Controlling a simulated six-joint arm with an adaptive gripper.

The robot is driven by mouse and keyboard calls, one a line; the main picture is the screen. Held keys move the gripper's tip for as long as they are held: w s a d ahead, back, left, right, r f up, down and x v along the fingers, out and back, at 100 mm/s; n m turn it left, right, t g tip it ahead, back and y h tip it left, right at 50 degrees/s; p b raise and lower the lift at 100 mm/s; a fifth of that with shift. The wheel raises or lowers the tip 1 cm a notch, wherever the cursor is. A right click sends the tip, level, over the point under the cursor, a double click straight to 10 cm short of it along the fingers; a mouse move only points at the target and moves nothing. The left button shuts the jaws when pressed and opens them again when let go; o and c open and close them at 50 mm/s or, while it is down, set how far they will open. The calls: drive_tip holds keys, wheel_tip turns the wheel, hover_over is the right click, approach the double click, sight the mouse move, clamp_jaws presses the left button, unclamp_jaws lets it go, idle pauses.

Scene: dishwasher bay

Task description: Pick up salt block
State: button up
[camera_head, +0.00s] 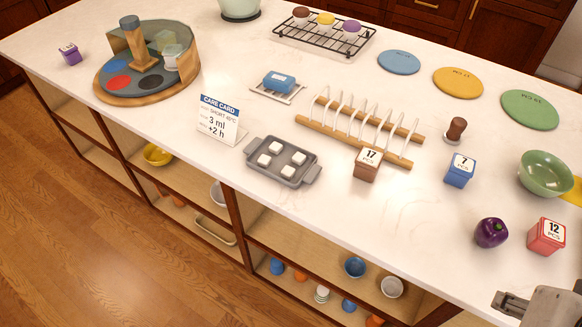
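No thing in view is readably marked as the salt block. A blue block with a pale label (279,79) lies on a small white tray (292,98) near the middle of the counter. Several small white blocks (276,147) sit in a grey two-handled tray (283,175) in front of it; I cannot tell whether either is salt. My gripper (512,304) shows only partly at the bottom right corner, far from both trays. Its fingers are cut off by the frame edge, so its opening is unclear. No held thing shows.
A care card (219,120) stands left of the grey tray. A wooden plate rack (355,132) and brown cube (367,164) are to its right. The front counter centre is clear.

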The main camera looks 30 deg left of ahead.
drive_tip(key=w+a+f+n+g, duration=0.1)
drive_tip(key=w+a+f+n, duration=0.1)
drive_tip(key=a, duration=1.1)
drive_tip(key=w+a+f+n, duration=0.2)
drive_tip(key=a+f, duration=0.3)
drive_tip(key=a, duration=0.9)
drive_tip(key=w+a+f+n+g, duration=0.1)
drive_tip(key=w+a+f, duration=0.3)
drive_tip(key=a, duration=1)
drive_tip(key=shift+w+a+n+g, duration=0.1)
drive_tip(key=shift+w+n+g, duration=0.25)
drive_tip(key=shift+n, duration=0.15)
drive_tip(key=a, duration=0.1)
drive_tip(key=w+a+m, duration=0.1)
drive_tip(key=a, duration=0.1)
drive_tip(key=shift+a+f, duration=0.15)
drive_tip(key=shift+a, duration=0.15)
drive_tip(key=w+a+r+m+t, duration=0.1)
drive_tip(key=m, duration=0.1)
drive_tip(key=w+a+r+m, duration=0.1)
drive_tip(key=m, duration=0.1)
drive_tip(key=shift+w+r+m+t, duration=0.3)
drive_tip(key=shift+w+r+t, duration=0.05)
drive_tip(key=shift+w, duration=0.05)
